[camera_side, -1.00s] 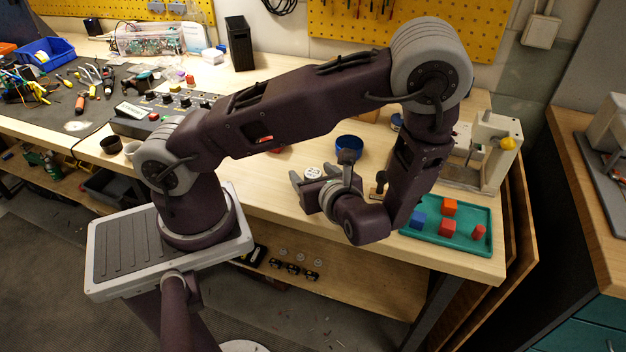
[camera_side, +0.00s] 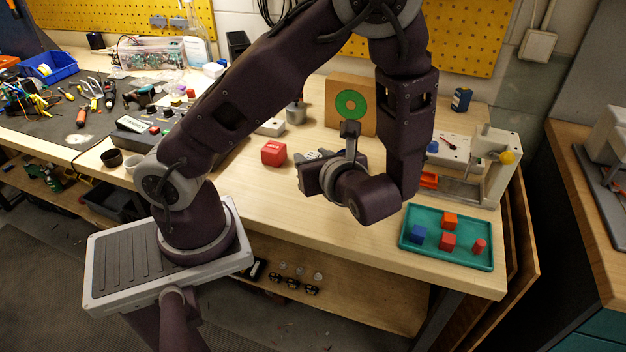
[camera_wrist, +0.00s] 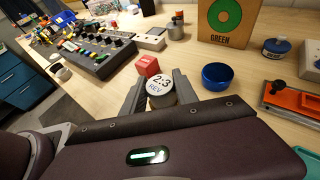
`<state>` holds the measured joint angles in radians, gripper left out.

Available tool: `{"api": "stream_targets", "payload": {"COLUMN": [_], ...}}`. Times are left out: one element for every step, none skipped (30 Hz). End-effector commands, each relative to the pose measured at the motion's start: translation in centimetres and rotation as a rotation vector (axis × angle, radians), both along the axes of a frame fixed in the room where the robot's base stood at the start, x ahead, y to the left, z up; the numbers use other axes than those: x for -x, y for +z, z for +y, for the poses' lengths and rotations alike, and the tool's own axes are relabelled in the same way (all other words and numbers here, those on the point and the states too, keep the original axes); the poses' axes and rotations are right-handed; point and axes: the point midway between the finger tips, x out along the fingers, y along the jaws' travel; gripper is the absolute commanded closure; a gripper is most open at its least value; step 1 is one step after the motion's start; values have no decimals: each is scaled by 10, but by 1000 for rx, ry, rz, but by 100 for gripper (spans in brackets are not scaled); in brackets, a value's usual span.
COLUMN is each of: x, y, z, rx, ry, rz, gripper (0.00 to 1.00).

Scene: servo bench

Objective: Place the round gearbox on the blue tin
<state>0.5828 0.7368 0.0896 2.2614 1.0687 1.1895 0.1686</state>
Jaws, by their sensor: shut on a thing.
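The round gearbox (camera_wrist: 160,86) is a short grey cylinder with a white top marked "2:3 REV". My gripper (camera_wrist: 159,98) is shut on it, one finger on each side. In the side view my gripper (camera_side: 308,172) is over the middle of the bench, and the gearbox (camera_side: 313,155) shows only in part between its fingers. The blue tin (camera_wrist: 277,47) is a low round tin with a darker lid and a pale label. It stands at the upper right of the wrist view, beyond and right of my gripper.
A blue bowl (camera_wrist: 217,76) stands just right of the gearbox. A red cube (camera_side: 274,153) is to the left. A box with a green ring (camera_side: 352,103) stands behind. A green tray (camera_side: 408,238) with small blocks is at right, near a vise-like fixture (camera_side: 497,160).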

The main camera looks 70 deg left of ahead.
Motion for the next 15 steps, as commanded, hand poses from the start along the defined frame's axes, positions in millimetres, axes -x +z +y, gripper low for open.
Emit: {"api": "stream_targets", "payload": {"x": [-1,-2,-6,-12,-19,-31,-41,-52,-65,-76,-86,-97,-105,-111,-118], "y": [8,12,16,18,20,22,24,26,29,32,35,40,44,47,51], "z": [0,0,1,2,4,7,11,15,22,28,34,43,49,55,62], "rx": [2,2,5,7,9,14,16,18,18,19,19,16,13,10,5], "ry": [1,1,4,9,14,21,27,32,41,48,53,61,68,74,78], "rz": [-5,-5,-3,-4,-3,-3,-4,-3,-4,-4,-6,-6,-6,-5,-5], "gripper": [100,100,100,100,100,100,100,100,100,100,100,100,100,100,100]}}
